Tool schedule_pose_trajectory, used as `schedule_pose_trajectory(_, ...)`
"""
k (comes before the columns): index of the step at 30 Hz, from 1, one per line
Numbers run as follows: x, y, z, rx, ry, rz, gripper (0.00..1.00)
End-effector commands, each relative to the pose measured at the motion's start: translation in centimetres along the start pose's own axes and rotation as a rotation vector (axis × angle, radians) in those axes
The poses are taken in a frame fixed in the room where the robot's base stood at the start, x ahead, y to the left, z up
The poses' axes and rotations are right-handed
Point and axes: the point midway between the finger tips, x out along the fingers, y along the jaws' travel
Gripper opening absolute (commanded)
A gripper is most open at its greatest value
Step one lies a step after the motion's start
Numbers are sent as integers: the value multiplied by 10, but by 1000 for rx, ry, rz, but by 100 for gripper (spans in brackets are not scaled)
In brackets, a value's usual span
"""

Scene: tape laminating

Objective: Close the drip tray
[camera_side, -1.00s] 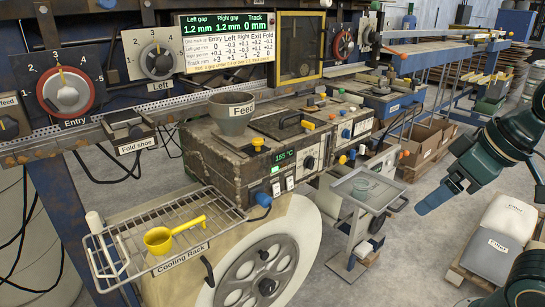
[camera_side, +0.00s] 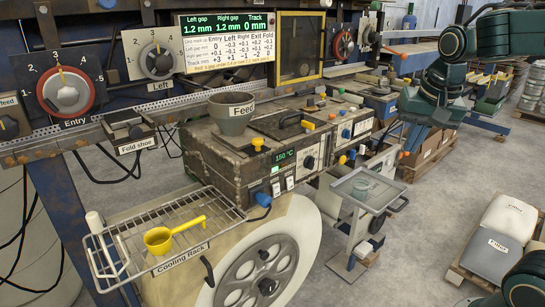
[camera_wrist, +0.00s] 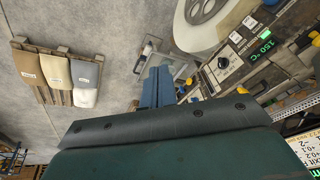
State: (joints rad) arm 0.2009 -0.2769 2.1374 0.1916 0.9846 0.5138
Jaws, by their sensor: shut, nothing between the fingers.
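No part is labelled as the drip tray, and I cannot tell for sure which part it is. A shallow grey metal tray (camera_side: 346,187) with a small round dish in it tops a stand right of the heated box; it also shows beyond my fingers in the wrist view (camera_wrist: 181,68). My gripper (camera_side: 409,158) is shut and empty, its blue fingers pointing down, above and to the right of that tray in the side view. In the wrist view my gripper (camera_wrist: 157,72) hides part of the stand and machine edge.
A wire cooling rack (camera_side: 190,226) holds a yellow scoop (camera_side: 170,236). Cardboard boxes (camera_side: 428,142) stand behind my gripper. Sacks on a pallet (camera_side: 497,243) lie right; the floor between is clear.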

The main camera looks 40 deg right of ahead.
Motion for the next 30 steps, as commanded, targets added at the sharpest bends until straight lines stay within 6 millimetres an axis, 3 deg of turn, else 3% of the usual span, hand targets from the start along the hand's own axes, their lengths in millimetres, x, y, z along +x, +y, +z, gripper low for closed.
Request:
schedule_pose_trajectory(3,12,0,-27,160,-16,51,0)
schedule_pose_trajectory(16,68,19,-110,730,-37,235,0)
schedule_pose_trajectory(30,155,71,-179,1350,-3,452,0)
